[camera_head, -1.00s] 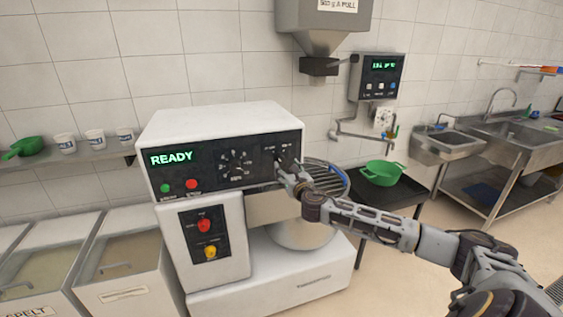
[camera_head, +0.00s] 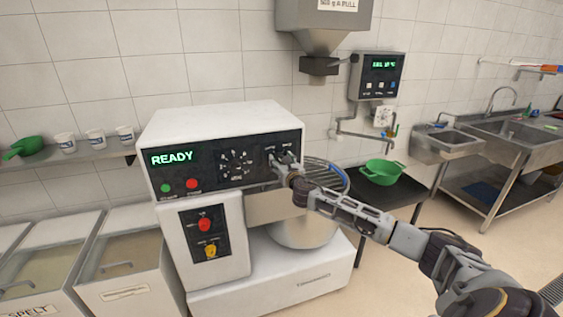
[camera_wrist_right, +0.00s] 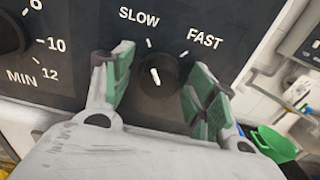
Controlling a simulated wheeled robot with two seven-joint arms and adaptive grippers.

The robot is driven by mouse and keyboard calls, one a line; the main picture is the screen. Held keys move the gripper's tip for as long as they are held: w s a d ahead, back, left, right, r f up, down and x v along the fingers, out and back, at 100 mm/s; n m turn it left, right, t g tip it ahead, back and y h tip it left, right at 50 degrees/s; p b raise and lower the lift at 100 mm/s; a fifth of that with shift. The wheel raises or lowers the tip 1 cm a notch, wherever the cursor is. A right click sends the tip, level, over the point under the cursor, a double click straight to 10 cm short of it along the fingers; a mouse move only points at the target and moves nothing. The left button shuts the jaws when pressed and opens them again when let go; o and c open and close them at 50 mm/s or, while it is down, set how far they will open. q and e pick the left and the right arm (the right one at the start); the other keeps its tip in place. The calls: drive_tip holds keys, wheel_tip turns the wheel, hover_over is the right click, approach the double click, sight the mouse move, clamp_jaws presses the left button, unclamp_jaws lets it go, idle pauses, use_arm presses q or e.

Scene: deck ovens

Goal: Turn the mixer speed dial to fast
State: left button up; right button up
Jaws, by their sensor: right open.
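The mixer (camera_head: 225,125) stands in the middle of the head view, its display reading READY. The dark round speed dial (camera_wrist_right: 158,75) shows in the right wrist view on the black panel, under the SLOW and FAST labels. Its white pointer line lies roughly toward the SLOW tick. My right gripper (camera_wrist_right: 160,68) is open, with one green-padded finger on each side of the dial. I cannot tell whether the pads touch it. In the head view my right gripper (camera_head: 277,165) is at the right end of the panel and covers the dial. My left gripper is not in view.
The wire-guarded bowl (camera_head: 305,232) is below my right arm. A green colander (camera_head: 382,172) stands on a dark table to the right.

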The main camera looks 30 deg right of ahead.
drive_tip(key=shift+c, duration=0.5)
drive_tip(key=c, duration=0.9)
drive_tip(key=shift+m, duration=0.4)
drive_tip(key=shift+d+f+m+b, duration=0.1)
drive_tip(key=shift+m+b, duration=0.1)
drive_tip(key=shift+m, duration=3.15)
drive_tip(key=shift+d+f+m+b, duration=0.1)
drive_tip(key=shift+m+b, duration=0.05)
drive_tip(key=shift+m, duration=3.2)
